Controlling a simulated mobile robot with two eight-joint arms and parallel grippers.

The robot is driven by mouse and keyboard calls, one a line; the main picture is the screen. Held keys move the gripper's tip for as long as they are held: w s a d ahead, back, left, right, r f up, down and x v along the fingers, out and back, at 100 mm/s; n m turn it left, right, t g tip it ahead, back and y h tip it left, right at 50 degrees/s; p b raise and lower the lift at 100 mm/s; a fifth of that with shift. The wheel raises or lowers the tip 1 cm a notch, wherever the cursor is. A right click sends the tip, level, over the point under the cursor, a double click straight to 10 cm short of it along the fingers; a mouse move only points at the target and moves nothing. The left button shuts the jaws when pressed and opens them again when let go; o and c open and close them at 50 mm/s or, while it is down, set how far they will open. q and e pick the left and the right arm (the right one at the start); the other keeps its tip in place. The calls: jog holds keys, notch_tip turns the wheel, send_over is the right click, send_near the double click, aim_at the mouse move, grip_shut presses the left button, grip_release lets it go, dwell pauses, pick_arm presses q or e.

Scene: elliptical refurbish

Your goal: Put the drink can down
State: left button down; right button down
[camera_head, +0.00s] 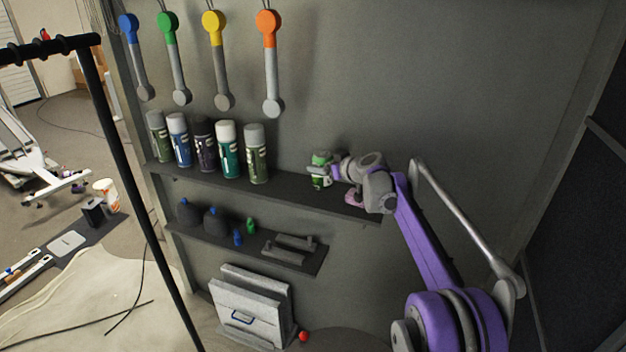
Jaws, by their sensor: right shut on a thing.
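The drink can (319,181) is small, green and white, and looks upright at the upper shelf (290,187). My right gripper (323,169) reaches in from the right on a purple and grey arm and is shut on the can. The gripper covers part of the can. I cannot tell whether the can's base touches the shelf or is slightly above it. My left gripper is not in view.
Several spray cans (228,150) stand on the shelf's left part. A lower shelf (210,241) holds dark bottles (214,221) and small blue and green items. Coloured wrenches (270,62) hang above. A black pole (125,175) stands at left. Bare shelf lies between the spray cans and gripper.

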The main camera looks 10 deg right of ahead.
aim_at(324, 178)
notch_tip(324, 178, down, 4)
jog(key=shift+w+f, duration=0.1)
jog(key=shift+f, duration=0.15)
jog(key=shift+d, duration=0.1)
jog(key=shift+c, duration=1.4)
grip_release()
jog(key=shift+f, duration=0.1)
jog(key=shift+o, duration=1.4)
